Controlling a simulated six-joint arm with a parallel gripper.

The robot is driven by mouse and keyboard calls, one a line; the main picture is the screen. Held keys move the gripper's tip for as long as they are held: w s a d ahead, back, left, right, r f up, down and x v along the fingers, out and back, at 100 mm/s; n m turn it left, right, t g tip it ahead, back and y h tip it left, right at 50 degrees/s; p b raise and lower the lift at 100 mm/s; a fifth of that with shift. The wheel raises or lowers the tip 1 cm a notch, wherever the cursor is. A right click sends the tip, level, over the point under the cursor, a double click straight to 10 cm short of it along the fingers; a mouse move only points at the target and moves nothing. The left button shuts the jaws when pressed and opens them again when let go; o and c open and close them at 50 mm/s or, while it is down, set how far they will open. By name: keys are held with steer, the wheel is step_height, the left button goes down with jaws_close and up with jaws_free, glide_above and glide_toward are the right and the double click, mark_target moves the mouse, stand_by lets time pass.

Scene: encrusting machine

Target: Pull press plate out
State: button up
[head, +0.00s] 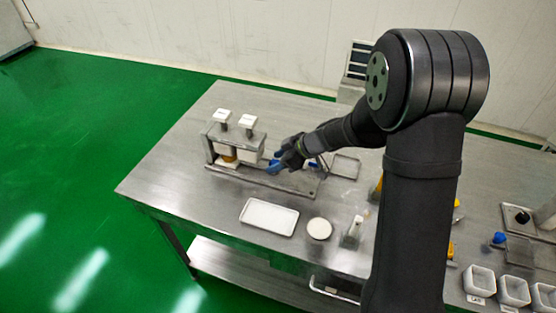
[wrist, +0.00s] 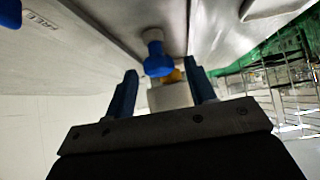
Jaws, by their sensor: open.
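The encrusting machine (head: 238,148) stands at the table's back left, with two white-capped posts on its block and a yellow part beneath. My gripper (head: 273,168) has blue fingers and reaches in low at the machine's right side, above its metal base rail. In the wrist view my gripper (wrist: 164,80) is open, with a blue knob (wrist: 158,64) on a pale neck ahead, roughly between the fingertips. The fingers do not appear closed on it. A pale block with an orange part shows behind the knob. I cannot make out the press plate itself for certain.
A white tray (head: 269,217) and a round white dish (head: 319,229) lie in front of the machine. A small upright tool (head: 354,230) stands to their right. Square white containers (head: 513,291) sit at the far right. The table's left end is clear.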

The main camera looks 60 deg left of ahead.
jaws_close()
steer(key=w+d, duration=1.1)
steer(key=shift+w+d, duration=0.25)
steer(key=shift+w, duration=0.05)
jaws_free()
steer(key=v, duration=1.7)
steer(key=shift+r, duration=0.2)
steer(key=shift+w+d, duration=0.1)
